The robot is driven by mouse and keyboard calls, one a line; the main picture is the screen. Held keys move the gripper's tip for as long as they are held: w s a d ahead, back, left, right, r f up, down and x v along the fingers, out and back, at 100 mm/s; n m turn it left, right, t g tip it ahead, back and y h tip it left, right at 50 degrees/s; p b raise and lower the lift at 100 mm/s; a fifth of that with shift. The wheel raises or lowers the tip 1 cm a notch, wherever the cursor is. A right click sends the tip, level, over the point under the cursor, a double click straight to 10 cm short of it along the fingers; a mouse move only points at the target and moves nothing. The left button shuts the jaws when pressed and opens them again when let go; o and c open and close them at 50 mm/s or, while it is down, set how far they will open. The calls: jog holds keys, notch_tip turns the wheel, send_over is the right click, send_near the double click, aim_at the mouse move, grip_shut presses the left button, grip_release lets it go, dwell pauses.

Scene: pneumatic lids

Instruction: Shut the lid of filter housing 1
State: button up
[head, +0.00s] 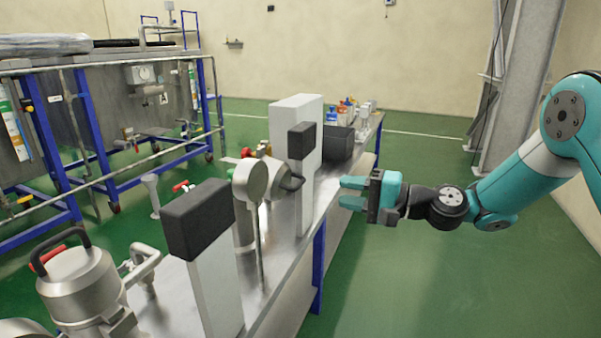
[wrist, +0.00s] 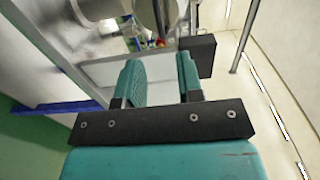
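A steel filter housing (head: 245,228) stands mid-bench in the head view. I see no number on either, so I cannot tell which is housing 1. My gripper (head: 353,193) is to the right of the open lid, apart from it, past the bench edge. In the wrist view my gripper (wrist: 160,75) has its teal fingers apart with nothing between them.
A white post with a dark box (head: 200,218) stands between the housings. Another white panel with a dark box (head: 301,140) stands behind the open lid, near my gripper. Several small items stand at the bench's far end. The green floor right of the bench is clear.

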aim_at(301, 182)
jog(key=b+x, duration=0.1)
jog(key=x, duration=0.9)
jog(key=shift+w+a+f+b, duration=0.1)
jog(key=shift+w+a+b, duration=0.05)
jog(key=shift+a+b, duration=0.2)
grip_shut()
